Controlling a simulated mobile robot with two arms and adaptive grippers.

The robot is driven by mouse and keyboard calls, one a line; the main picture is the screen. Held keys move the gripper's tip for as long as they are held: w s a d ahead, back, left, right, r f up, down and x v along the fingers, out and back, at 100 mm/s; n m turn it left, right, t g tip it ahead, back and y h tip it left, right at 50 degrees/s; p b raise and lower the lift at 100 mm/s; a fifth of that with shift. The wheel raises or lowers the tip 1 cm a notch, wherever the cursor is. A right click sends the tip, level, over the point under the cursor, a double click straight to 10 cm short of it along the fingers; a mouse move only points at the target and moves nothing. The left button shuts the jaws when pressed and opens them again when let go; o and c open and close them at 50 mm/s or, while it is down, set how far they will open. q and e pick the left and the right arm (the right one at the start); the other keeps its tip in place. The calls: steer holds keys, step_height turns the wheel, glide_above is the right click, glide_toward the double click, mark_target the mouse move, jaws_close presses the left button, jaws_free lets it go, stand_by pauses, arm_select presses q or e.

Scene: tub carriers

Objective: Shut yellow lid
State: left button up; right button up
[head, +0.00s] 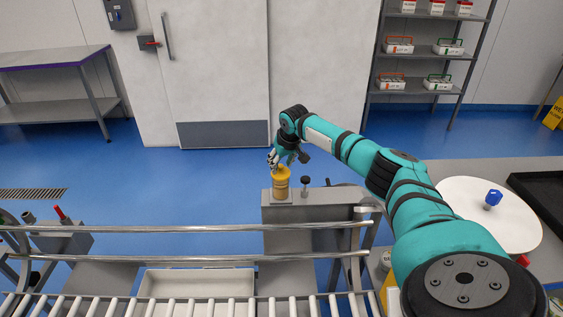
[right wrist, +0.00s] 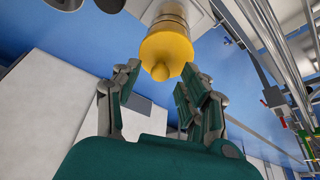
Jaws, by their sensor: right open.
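The yellow lid (head: 281,172) sits on top of a small amber tub (head: 281,189), which stands on a grey stand (head: 312,208) beyond the rails. Whether the lid is fully seated cannot be told. My right gripper (head: 275,158) is just above and slightly left of the lid, pointing down at it. In the right wrist view the lid (right wrist: 167,47) shows its rounded knob toward my open right gripper (right wrist: 161,78). The fingers are spread to either side of the knob, with nothing held. My left gripper is not in view.
A dark knob on a post (head: 304,187) stands on the stand just right of the tub. Metal rails (head: 190,227) and a roller conveyor (head: 190,307) run across the front. A white disc (head: 480,215) with a blue knob lies on the right-hand counter.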

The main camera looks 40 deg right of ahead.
mark_target(287, 176)
jaws_close()
steer(key=shift+w+d+b, duration=0.25)
steer(key=shift+w+b, duration=0.05)
steer(key=shift+b, duration=0.05)
steer(key=shift+w+f+g+y, duration=0.1)
steer(key=shift+g+y, duration=0.3)
stand_by(0.3)
jaws_free()
steer(key=shift+f, duration=0.2)
steer(key=v, duration=1.2)
